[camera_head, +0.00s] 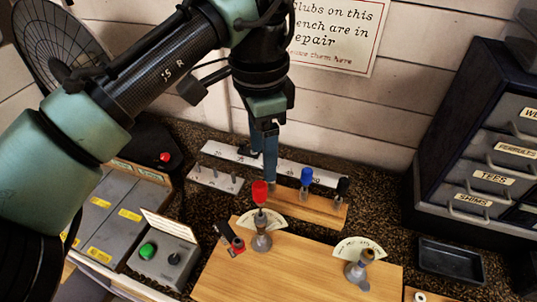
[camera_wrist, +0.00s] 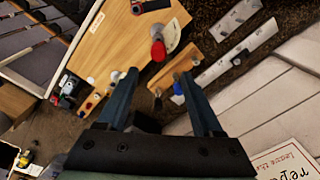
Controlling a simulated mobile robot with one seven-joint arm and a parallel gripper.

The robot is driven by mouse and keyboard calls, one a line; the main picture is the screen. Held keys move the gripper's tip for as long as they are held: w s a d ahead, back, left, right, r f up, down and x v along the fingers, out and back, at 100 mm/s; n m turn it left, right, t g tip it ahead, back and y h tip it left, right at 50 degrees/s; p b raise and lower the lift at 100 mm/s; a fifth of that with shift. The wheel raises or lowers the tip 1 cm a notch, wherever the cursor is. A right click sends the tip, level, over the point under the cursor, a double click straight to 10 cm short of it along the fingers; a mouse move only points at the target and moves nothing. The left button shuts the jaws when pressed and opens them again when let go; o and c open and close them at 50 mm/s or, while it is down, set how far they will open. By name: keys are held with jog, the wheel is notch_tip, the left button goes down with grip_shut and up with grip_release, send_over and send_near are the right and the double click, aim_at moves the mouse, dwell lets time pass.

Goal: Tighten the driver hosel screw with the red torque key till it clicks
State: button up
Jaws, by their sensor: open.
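The red torque key (camera_head: 260,192) stands upright above a grey conical club fitting (camera_head: 262,241) on the left of the wooden board. A cream fan-shaped scale (camera_head: 270,222) sits around it. I cannot tell how deep its tip sits, and the hosel screw is hidden. My gripper (camera_head: 266,172) points down, open and empty, behind and above the red key. In the wrist view, the red key's cap (camera_wrist: 158,51) lies beyond the gap between my open fingers (camera_wrist: 153,76), apart from both.
A blue key (camera_head: 306,177) and a black key (camera_head: 342,186) stand in a wooden rack (camera_head: 318,211) close to my gripper. A second fitting (camera_head: 358,269) stands right on the board. A green-button box (camera_head: 162,258) is left, a black tray (camera_head: 450,262) right.

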aim_at(260, 202)
jog(key=shift+s+a+f, duration=0.2)
jog(key=shift+s+a, duration=0.05)
jog(key=shift+a, duration=0.2)
jog(key=shift+f, duration=0.25)
notch_tip(260, 202, down, 12)
jog(key=p, duration=0.2)
jog(key=shift+f+p, duration=0.15)
jog(key=shift+p, duration=0.25)
grip_shut()
